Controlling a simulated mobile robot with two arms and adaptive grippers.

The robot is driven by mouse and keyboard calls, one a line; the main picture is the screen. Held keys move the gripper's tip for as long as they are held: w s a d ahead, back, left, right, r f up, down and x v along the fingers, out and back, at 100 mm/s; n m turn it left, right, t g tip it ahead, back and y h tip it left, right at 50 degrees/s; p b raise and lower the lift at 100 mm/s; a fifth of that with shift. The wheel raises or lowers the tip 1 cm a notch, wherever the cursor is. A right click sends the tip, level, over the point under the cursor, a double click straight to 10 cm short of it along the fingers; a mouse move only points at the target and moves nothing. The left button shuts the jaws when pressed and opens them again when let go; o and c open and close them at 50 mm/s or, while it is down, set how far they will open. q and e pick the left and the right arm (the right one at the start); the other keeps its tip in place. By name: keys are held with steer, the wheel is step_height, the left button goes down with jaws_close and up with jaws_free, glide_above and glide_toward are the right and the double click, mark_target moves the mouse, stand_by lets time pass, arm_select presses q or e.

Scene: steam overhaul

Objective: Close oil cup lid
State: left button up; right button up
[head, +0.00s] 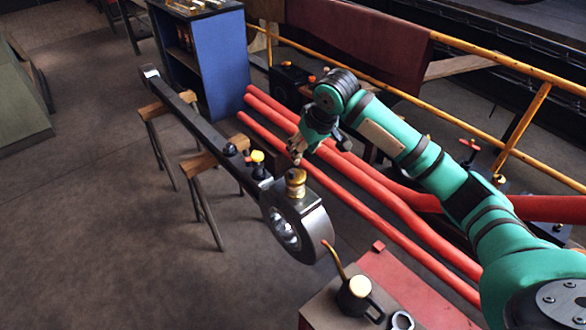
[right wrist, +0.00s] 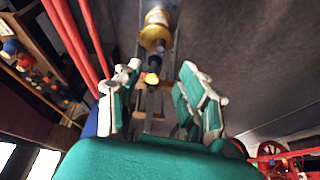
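The brass oil cup (head: 296,184) stands on the big round end of a long dark steel rod (head: 205,128). It also shows at the top of the right wrist view (right wrist: 156,32). Its lid is too small to tell whether it is raised or down. My right gripper (head: 298,156) is just above and behind the cup in the head view, apparently not touching it. In the right wrist view my right gripper (right wrist: 161,70) has its two fingers spread wide, with nothing held between them. My left gripper is not in view.
The rod rests on wooden trestles (head: 200,165). A small yellow-topped fitting (head: 257,157) stands on the rod beside the cup. An oil can (head: 358,293) stands on a box in front. Red pipes (head: 400,208) and a yellow rail run behind. Open floor lies left.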

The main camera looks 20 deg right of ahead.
mark_target(292, 171)
steer(key=x, duration=1.1)
steer(key=shift+w+a+f, duration=0.1)
steer(key=shift+w+f, duration=0.05)
steer(key=shift+f, duration=0.05)
steer(key=shift+c, duration=0.5)
jaws_close()
